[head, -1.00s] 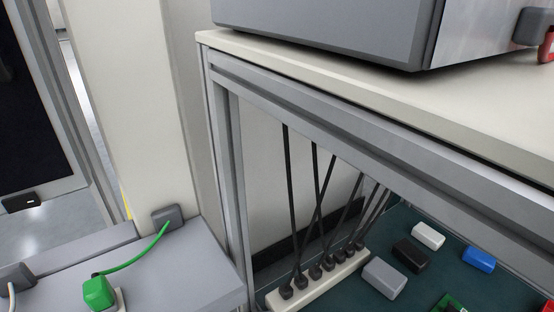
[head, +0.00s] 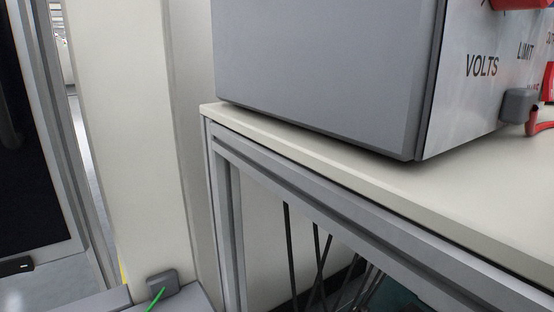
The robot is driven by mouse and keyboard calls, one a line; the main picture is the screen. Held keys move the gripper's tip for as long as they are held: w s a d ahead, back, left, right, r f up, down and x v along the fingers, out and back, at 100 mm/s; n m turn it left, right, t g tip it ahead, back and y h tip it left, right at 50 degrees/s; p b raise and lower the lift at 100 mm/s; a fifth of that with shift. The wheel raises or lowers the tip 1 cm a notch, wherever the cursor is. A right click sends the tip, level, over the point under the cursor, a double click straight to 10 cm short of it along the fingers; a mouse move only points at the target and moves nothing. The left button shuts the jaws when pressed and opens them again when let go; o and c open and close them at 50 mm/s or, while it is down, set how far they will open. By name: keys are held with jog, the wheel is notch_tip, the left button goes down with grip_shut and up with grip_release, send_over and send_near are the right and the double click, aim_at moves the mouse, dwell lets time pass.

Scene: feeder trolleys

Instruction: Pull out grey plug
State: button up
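Two grey plug-like blocks are in the head view, and I cannot tell which one the task means. One grey block (head: 517,105) sits against the metal front panel at the right, with a red lead beside it. The other, a darker grey block (head: 162,283), is low at the left by the cream post, with a green cable (head: 156,299) running down from it. My gripper is not in view.
A large grey instrument (head: 320,75) marked VOLTS and LIMIT stands on a cream bench top (head: 480,205). The bench's metal frame (head: 228,230) is in front. Black cables (head: 288,245) hang underneath. A cream post (head: 135,140) rises at the left.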

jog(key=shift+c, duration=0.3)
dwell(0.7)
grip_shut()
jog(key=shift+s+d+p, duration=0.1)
jog(key=shift+p, duration=0.2)
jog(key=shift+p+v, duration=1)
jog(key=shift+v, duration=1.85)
